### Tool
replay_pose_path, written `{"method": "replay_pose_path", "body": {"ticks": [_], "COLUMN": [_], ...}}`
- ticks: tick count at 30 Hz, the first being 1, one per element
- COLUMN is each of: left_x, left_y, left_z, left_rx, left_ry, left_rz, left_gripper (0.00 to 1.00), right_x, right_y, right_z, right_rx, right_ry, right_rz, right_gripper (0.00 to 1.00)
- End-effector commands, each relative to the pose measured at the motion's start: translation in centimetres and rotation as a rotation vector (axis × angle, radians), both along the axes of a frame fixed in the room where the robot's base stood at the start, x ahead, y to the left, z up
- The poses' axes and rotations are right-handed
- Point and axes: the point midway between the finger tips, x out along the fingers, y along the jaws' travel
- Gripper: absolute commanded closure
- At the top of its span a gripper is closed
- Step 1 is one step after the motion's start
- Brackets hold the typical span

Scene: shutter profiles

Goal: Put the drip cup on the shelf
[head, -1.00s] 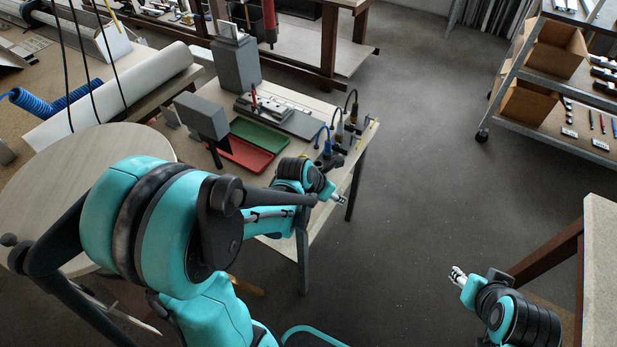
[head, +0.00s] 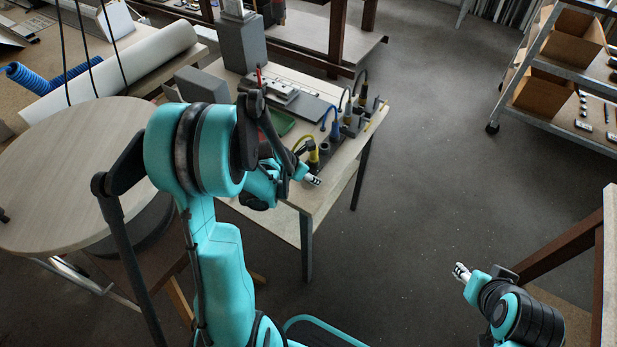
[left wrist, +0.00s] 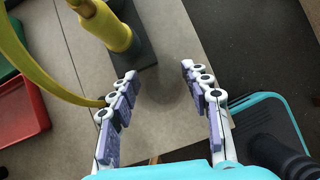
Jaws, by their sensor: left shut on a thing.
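My left gripper (head: 313,180) is over the near right corner of the work table. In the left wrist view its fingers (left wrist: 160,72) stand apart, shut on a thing. A faint, dark, see-through round shape (left wrist: 168,90), apparently the drip cup, shows between the fingertips; its outline is unclear. The head view does not show it clearly. A shelf rack (head: 548,122) with metal edges stands at the far right. My right gripper (head: 461,272) is at the lower right, away from the tables; its fingers are too small to read.
A yellow-handled tool (left wrist: 112,30) with a yellow hose stands close left of my left fingers. Blue and black hosed tools stand behind it. A green tray (head: 281,122) lies farther back. A brown-framed table (head: 609,240) is at right. Open floor lies between.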

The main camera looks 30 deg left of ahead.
Motion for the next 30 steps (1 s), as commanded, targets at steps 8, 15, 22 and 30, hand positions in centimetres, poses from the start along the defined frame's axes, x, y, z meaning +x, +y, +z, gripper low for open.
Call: {"method": "replay_pose_path", "body": {"ticks": [8,15,22,30], "left_x": [0.0,0.0,0.0,-2.1], "left_y": [0.0,0.0,0.0,0.6], "left_z": [-0.1,-0.1,0.1,3.9], "left_rx": [0.000,0.000,0.000,0.001], "left_ry": [0.000,0.000,0.000,0.000], "left_rz": [0.000,0.000,0.000,0.003], "left_gripper": [0.81,0.31,0.31,0.31], "right_x": [0.0,0.0,0.0,0.0], "right_y": [0.0,0.0,0.0,0.0], "right_z": [-0.1,-0.1,0.1,2.0], "right_rx": [0.000,0.000,0.000,0.000], "right_ry": [0.000,0.000,0.000,0.000], "right_rz": [0.000,0.000,0.000,0.000], "right_gripper": [0.60,0.60,0.60,0.60]}}
